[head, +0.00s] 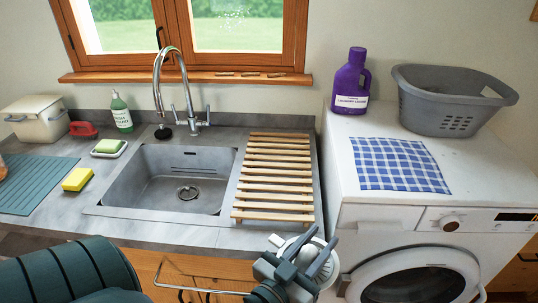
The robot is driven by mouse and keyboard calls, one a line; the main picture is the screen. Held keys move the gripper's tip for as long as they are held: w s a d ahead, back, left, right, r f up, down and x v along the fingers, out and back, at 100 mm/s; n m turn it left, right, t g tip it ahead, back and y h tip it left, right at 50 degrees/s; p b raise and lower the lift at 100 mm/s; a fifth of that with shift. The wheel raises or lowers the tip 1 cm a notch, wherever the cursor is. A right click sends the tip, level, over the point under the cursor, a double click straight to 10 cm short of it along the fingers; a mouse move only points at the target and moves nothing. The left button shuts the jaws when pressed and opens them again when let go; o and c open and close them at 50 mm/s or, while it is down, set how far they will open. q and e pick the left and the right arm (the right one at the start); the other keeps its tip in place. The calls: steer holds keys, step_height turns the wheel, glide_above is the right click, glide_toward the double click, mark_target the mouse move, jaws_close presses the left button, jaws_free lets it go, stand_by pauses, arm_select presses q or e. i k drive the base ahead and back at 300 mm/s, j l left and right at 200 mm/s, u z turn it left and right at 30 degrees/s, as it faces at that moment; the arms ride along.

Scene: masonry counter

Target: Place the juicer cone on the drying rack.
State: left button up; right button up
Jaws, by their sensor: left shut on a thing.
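The drying rack (273,181) is a set of pale wooden slats lying on the counter right of the sink. It is empty. My left gripper (302,251) is at the bottom centre, in front of the counter's front edge and nearer to me than the rack. It is shut on a white rounded thing that looks like the juicer cone (329,270). The gripper's grey fingers cover much of the cone, so its full shape is hidden. My right gripper is out of view.
The sink (165,180) with a tall tap (160,85) lies left of the rack. Right stands a washing machine (380,212) with a purple detergent bottle (352,82), checked cloth (398,165) and grey basket (450,95). A soap bottle (121,113) and yellow sponge (77,179) are left.

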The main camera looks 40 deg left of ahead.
mark_target(270, 145)
steer(key=k+j, duration=0.1)
steer(key=j, duration=1.55)
